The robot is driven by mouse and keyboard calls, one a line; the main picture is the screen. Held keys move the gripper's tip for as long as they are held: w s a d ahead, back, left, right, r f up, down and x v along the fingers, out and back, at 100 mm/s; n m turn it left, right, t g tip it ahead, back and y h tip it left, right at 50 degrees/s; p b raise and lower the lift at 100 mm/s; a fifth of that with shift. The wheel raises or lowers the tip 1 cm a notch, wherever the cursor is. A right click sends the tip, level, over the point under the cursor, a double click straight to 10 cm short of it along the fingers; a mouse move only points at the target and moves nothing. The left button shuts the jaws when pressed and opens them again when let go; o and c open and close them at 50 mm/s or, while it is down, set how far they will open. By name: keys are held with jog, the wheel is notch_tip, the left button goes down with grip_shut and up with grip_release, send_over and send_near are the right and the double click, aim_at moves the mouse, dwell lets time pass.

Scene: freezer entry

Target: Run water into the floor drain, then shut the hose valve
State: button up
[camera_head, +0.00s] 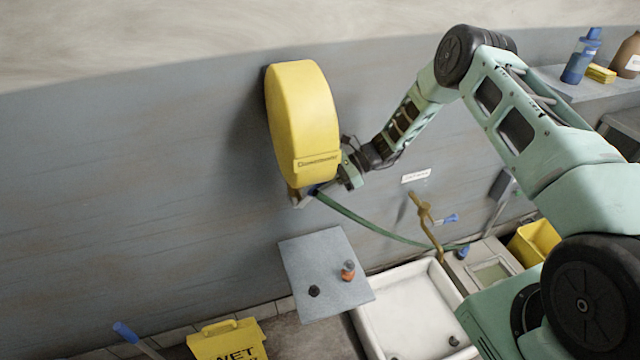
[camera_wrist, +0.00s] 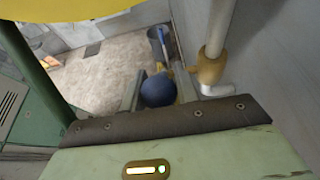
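A yellow hose reel (camera_head: 303,122) is on the grey wall, and a green hose (camera_head: 365,222) runs from under it down to the right. Under the reel is a brass-coloured fitting (camera_head: 297,196) with a small blue part (camera_head: 312,190) beside it. My gripper (camera_head: 337,184) is just right of them. In the wrist view a round blue knob (camera_wrist: 158,90) lies between my gripper's fingers (camera_wrist: 160,95); I cannot tell whether they touch it. A brass fitting on a pipe (camera_wrist: 209,68) is right of it. A dark rectangle (camera_wrist: 92,49) on the floor may be a drain grate.
A white basin (camera_head: 405,308) and a brass tap (camera_head: 427,215) are at right. A yellow wet-floor sign (camera_head: 228,341) stands at the bottom left. A yellow bucket (camera_head: 535,243) is behind my arm.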

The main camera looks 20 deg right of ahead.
grip_shut()
jog(key=shift+f, duration=0.1)
jog(key=shift+d+f+b, duration=0.1)
jog(key=shift+b, duration=0.25)
jog(key=f+y+b, duration=0.1)
jog(key=y+b, duration=0.2)
jog(key=b, duration=0.3)
jog(key=d+f+y+b, duration=0.1)
jog(key=f+y+b, duration=0.1)
jog(key=b, duration=0.5)
jog(key=d+f+y+b, duration=0.1)
jog(key=f+y+b, duration=0.1)
jog(key=y+b, duration=0.2)
jog(key=shift+d+f+b, duration=0.15)
jog(key=shift+d+b, duration=0.1)
jog(key=shift+b, duration=1.05)
jog(key=shift+o, duration=2.1)
grip_release()
